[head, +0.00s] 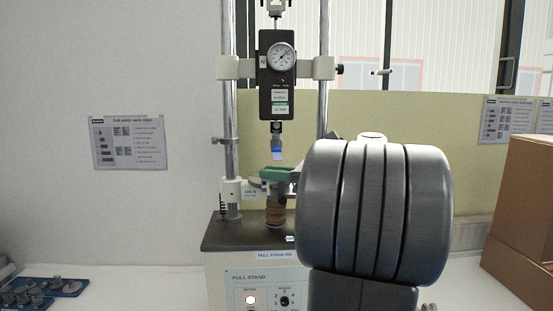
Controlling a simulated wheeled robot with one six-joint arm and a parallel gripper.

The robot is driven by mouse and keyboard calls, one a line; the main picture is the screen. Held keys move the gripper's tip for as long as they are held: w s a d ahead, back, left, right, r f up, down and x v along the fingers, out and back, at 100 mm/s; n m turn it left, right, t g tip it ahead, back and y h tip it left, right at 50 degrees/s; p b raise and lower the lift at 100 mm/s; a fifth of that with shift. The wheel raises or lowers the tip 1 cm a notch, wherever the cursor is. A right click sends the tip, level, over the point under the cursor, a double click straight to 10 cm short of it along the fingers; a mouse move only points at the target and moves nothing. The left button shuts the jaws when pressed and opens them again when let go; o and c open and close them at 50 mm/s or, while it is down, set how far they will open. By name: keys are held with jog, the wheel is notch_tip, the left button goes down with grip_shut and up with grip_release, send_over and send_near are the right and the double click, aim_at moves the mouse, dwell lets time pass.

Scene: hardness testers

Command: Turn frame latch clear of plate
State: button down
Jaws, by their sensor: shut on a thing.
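A pull stand (258,292) stands on the bench, with two upright posts and a dark top. A green piece (272,174), which looks like the frame latch, lies level at mid-height between the posts. A round grey plate (259,184) shows just below and left of it, above a brown ribbed cylinder (276,213). My gripper (292,176) shows only as a small dark part at the green piece's right end, shut on it. My grey arm hides the rest of the gripper and the stand's right side. Whether the green piece overlaps the plate is hard to tell.
A dial gauge (281,56) in a dark housing hangs on the crossbar above, with a blue-and-white tip (277,154) just over the green piece. A blue tray (48,288) with metal parts lies at lower left. Cardboard boxes (525,205) stand at right.

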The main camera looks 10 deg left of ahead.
jog(key=shift+s+f+n+g+p, duration=0.15)
jog(key=shift+n+g+p, duration=0.45)
jog(key=shift+g, duration=0.4)
jog(key=c, duration=1.3)
grip_release()
jog(key=shift+o, duration=0.2)
jog(key=d+b, duration=0.1)
jog(key=d, duration=1.2)
jog(key=shift+d, duration=0.4)
jog(key=shift+a, duration=0.15)
jog(key=a+p, duration=0.1)
jog(key=a, duration=1.2)
jog(key=shift+a, duration=0.3)
